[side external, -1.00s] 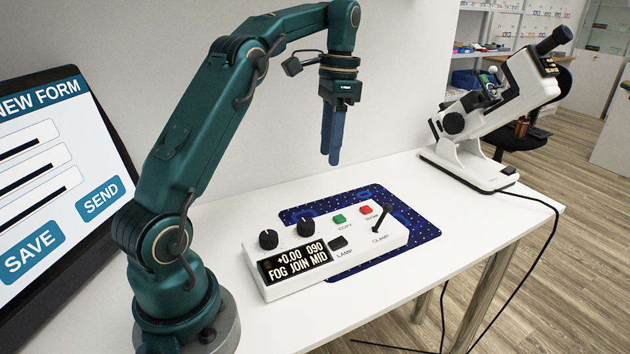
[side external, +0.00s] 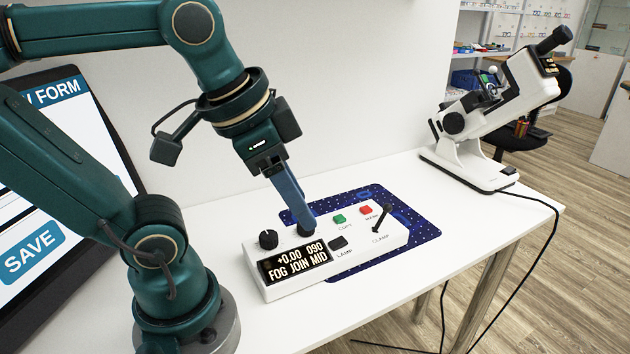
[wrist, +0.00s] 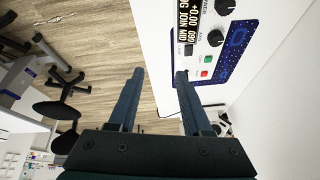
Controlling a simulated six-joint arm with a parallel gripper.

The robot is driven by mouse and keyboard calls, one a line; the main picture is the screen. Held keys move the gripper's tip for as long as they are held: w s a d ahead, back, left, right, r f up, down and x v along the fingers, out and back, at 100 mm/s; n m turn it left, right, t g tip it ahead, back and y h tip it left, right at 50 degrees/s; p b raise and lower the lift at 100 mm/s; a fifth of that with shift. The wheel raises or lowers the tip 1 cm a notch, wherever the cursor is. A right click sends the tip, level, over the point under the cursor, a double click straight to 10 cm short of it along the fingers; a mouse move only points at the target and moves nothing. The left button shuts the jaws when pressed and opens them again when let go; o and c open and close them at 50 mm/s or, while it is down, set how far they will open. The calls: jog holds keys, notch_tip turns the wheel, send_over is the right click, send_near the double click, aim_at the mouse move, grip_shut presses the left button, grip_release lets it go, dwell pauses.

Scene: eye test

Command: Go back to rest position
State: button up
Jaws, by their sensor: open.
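My gripper (side external: 303,226) points down and is tilted in the side external view, its blue fingers in front of or at the right knob of the white control box (side external: 290,288). I cannot tell whether they touch. The right knob is mostly hidden there. In the wrist view, my gripper (wrist: 159,74) has its two fingers spread with nothing between them. The box's display (side external: 295,264) reads "+0.00 090 FOG JOIN MID". The left knob (side external: 268,239), green button (side external: 339,219), red button (side external: 366,210), black lamp button (side external: 338,243) and clamp lever (side external: 382,216) show clearly.
The box sits on a blue dotted mat (side external: 425,232) on the white table (side external: 505,217). A white lens instrument (side external: 470,150) stands at the table's right end, its cable hanging off the edge. A screen (side external: 50,250) stands at left, partly behind my arm. A wall borders the table's back.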

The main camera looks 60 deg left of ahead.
jog(key=f, duration=0.1)
jog(key=f+n, duration=0.2)
jog(key=shift+s+d+f+t, duration=0.2)
jog(key=shift+s+f+t, duration=0.1)
jog(key=shift+f+t, duration=0.1)
